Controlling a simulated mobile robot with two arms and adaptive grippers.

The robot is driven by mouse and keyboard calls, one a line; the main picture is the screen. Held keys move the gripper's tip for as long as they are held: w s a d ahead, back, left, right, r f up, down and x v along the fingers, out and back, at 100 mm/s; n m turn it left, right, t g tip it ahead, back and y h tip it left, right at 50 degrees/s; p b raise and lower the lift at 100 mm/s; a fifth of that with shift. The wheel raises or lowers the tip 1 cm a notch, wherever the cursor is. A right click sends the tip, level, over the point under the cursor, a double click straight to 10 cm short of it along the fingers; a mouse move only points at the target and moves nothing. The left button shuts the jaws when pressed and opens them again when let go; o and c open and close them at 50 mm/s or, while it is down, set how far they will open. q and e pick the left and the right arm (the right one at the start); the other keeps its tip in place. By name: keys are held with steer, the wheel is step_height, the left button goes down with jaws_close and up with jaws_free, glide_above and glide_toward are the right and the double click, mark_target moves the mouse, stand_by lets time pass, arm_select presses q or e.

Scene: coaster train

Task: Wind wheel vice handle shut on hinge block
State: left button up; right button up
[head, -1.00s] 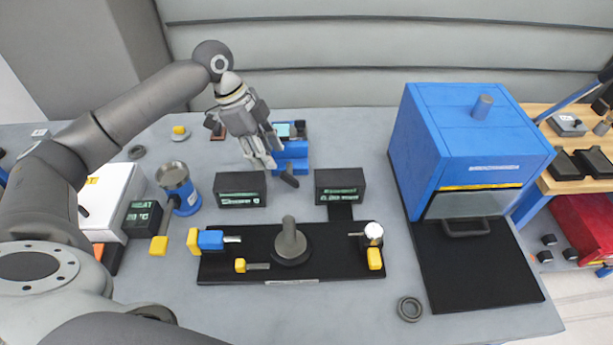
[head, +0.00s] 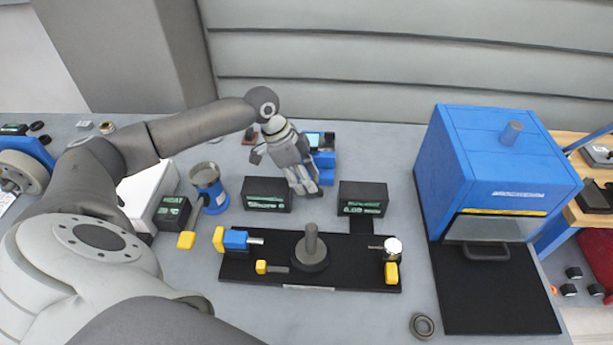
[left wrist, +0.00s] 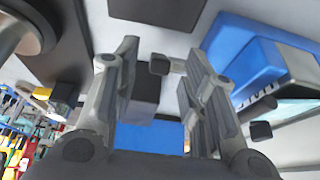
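A blue bench device (head: 325,160), which looks like the vice, stands at the back of the bench. Its blue body also shows at right in the left wrist view (left wrist: 250,55). My left gripper (head: 308,190) points down just in front and left of it, partly hiding it. In the left wrist view my left gripper's fingers (left wrist: 163,55) are apart. A grey rod with a dark end knob (left wrist: 160,64), possibly part of the handle, shows between the fingertips; I cannot tell if they touch it. I cannot make out the hinge block. My right gripper is not in view.
Two black displays (head: 267,195) (head: 362,198) stand just in front of the device. A black fixture board (head: 340,275) with yellow-handled parts lies nearer. A blue oven-like cabinet (head: 490,170) stands at right.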

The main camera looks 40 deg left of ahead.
arm_select(q)
steer(key=shift+w+d+f, duration=0.15)
steer(key=shift+f, duration=0.4)
jaws_close()
steer(key=shift+d+r+y+p, duration=0.15)
steer(key=shift+r+y+p, duration=0.15)
steer(key=shift+p, duration=0.45)
steer(key=g+y+p, duration=0.1)
steer(key=p, duration=0.2)
steer(key=d+g+y+p, duration=0.1)
steer(key=p, duration=0.2)
steer(key=shift+w+r+y, duration=0.35)
steer(key=shift+y, duration=0.05)
steer(key=shift+w+d+g+y+p, duration=0.15)
steer(key=shift+g+y+p, duration=0.35)
steer(key=shift+p, duration=0.45)
steer(key=shift+w+d+f+y+p, duration=0.1)
steer(key=shift+d+f+y+p, duration=0.1)
steer(key=shift+y+p, duration=0.45)
steer(key=shift+g, duration=0.3)
